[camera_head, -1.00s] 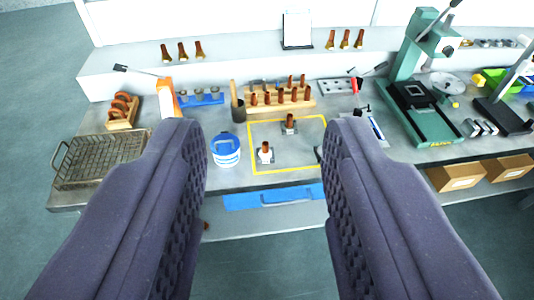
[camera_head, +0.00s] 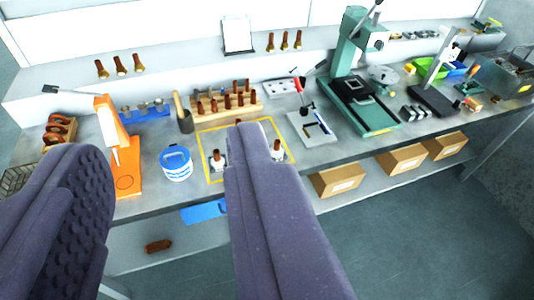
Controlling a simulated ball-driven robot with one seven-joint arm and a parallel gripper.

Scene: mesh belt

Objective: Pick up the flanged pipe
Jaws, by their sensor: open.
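My gripper (camera_head: 165,150) is open and empty, its two dark padded fingers spread in front of the workbench. I cannot tell for sure which piece is the flanged pipe. A copper-brown pipe piece on a pale base (camera_head: 217,160) stands inside the yellow outlined square (camera_head: 207,177), left of my right finger. A similar piece (camera_head: 278,148) stands just right of that finger, which covers the square's middle. Flared brown pipes stand on the upper shelf at left (camera_head: 121,66) and right (camera_head: 284,42). A wooden rack (camera_head: 215,112) holds several brown pipes. A brown cylinder (camera_head: 158,246) lies on the lower shelf.
A blue and white bucket (camera_head: 176,163) and an orange stand (camera_head: 112,135) are between my fingers. A green press (camera_head: 362,95), a red-handled clamp (camera_head: 312,125) and cardboard boxes (camera_head: 338,179) are at right. A wire basket (camera_head: 15,178) is partly hidden at left.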

